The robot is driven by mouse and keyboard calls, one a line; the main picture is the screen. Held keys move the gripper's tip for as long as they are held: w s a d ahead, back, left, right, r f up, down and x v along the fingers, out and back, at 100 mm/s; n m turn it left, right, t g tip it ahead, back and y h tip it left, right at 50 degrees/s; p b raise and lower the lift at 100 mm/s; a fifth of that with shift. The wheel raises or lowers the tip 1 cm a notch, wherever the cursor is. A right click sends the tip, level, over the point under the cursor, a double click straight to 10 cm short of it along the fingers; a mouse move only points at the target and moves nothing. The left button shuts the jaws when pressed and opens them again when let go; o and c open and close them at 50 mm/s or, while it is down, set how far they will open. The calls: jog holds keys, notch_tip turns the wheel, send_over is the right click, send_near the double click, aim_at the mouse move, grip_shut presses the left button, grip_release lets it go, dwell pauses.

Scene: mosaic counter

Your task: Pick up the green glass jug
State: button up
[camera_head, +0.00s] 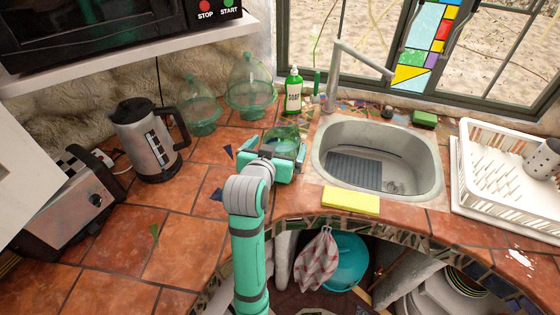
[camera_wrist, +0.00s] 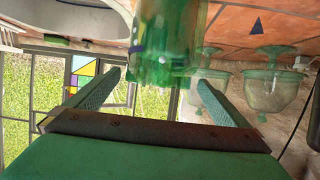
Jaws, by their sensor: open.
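The green glass jug (camera_head: 284,134) stands on the tiled counter left of the sink, just beyond my gripper (camera_head: 276,152), which partly hides it. In the wrist view, which is turned upside down, the green jug (camera_wrist: 168,45) is at the top centre. My gripper (camera_wrist: 158,80) is open there, with one finger to each side of the jug's line. No contact between fingers and jug shows, and I cannot tell how deep the jug sits between them.
A soap bottle (camera_head: 293,92) stands behind the jug. The sink (camera_head: 330,140) is to the right, a yellow sponge (camera_head: 350,200) at the counter edge.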

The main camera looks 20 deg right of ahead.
jog(key=x, duration=0.3)
jog(key=shift+d, duration=0.15)
jog(key=shift+c, duration=0.3)
jog(key=c, duration=2)
jog(key=shift+r, duration=0.1)
